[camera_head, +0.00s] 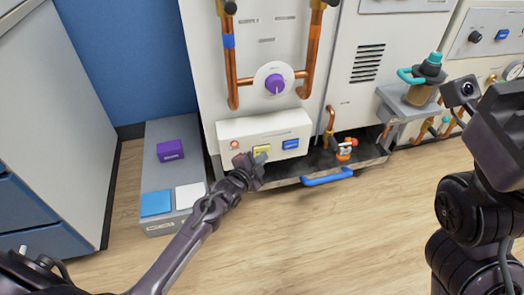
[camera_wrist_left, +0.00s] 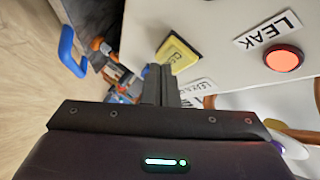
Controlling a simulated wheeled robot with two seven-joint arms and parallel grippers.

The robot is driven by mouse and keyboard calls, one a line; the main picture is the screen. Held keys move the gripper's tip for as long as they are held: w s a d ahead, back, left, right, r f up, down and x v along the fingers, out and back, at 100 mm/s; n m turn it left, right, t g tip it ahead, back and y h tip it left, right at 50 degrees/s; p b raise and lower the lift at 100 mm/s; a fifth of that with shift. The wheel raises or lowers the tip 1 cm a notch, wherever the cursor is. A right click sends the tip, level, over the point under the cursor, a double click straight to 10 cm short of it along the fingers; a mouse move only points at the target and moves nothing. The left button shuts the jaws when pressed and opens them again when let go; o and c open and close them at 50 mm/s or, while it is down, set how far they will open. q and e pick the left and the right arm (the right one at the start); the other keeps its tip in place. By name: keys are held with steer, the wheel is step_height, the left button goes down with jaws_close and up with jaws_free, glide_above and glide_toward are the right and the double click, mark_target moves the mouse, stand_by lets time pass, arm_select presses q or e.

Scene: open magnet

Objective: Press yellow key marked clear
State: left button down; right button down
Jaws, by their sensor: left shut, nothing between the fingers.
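The yellow key (camera_head: 261,150) is on the front of a low white panel (camera_head: 225,132), between a red round light (camera_head: 235,144) and a blue key (camera_head: 290,144). In the left wrist view the yellow key (camera_wrist_left: 178,54) shows dark lettering that I cannot read fully. My left gripper (camera_head: 249,163) is shut and empty, just in front of the panel at the key's lower left. In the left wrist view its fingertips (camera_wrist_left: 160,70) lie beside the key's lower edge; I cannot tell whether they touch. My right arm is at the right edge; its fingertips do not show.
A purple knob (camera_head: 275,84) sits between copper pipes above the panel. A grey box (camera_head: 160,132) with purple, blue and white blocks stands at left. The front floor is open.

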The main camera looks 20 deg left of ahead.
arm_select(q)
steer(key=shift+w+a, duration=0.25)
steer(key=shift+w, duration=0.1)
stand_by(0.9)
steer(key=shift+s, duration=0.1)
steer(key=shift+s+d+p, duration=0.45)
steer(key=shift+s+p, duration=0.15)
steer(key=shift+p, duration=0.1)
steer(key=s+d+p, duration=0.1)
steer(key=s, duration=0.1)
steer(key=s+d+p, duration=0.2)
steer(key=shift+s, duration=0.1)
steer(key=shift+a, duration=0.1)
stand_by(0.8)
